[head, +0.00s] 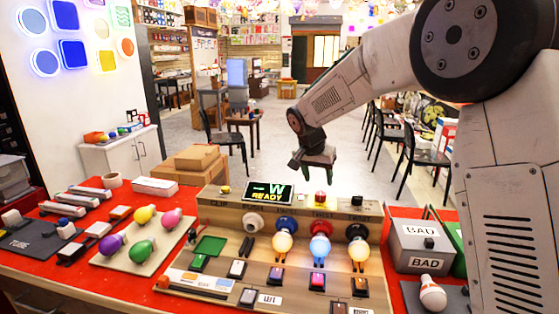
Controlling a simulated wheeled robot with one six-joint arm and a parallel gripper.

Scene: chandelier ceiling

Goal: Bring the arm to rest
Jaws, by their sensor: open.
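My arm (365,85) reaches in from the right side of the head view, bent over the workbench. My gripper (315,158) hangs at its end, above the back edge of the wooden test board (225,215). The gripper is open and points down, with nothing visible between its fingers. It is apart from the board and from the lit bulbs below it.
Lit bulbs (320,248) stand in the board beside a "READY" display (270,194). Coloured bulbs (142,250) lie on a tray at left. Air above the bench is clear.

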